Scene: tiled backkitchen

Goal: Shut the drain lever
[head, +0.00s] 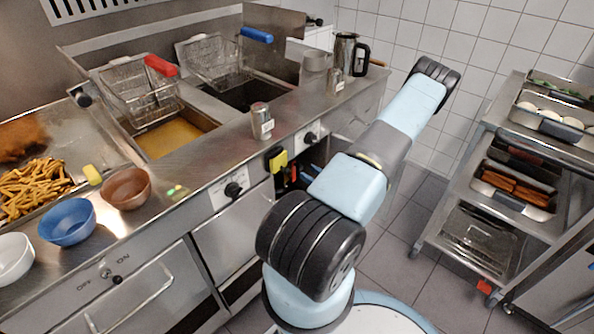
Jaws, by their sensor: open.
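No part that I can surely name as the drain lever shows. Below the fryer counter, an open dark cabinet bay (312,158) holds small red and blue parts (299,174), too small to make out and partly covered by my arm. A yellow block-like part (278,160) with black beside it sits on the cabinet front, left of the bay. Whether any of these is the drain lever, I cannot tell. My arm rises from the bottom middle toward the upper right, across the bay's right side. My gripper is not in view.
The fryer has an oil-filled left vat (170,138) and a dark right vat (252,95). Baskets with red (160,65) and blue (256,35) handles sit above. A blue bowl (67,222) stands front left. A trolley (452,190) stands right; tiled floor (400,235) lies between.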

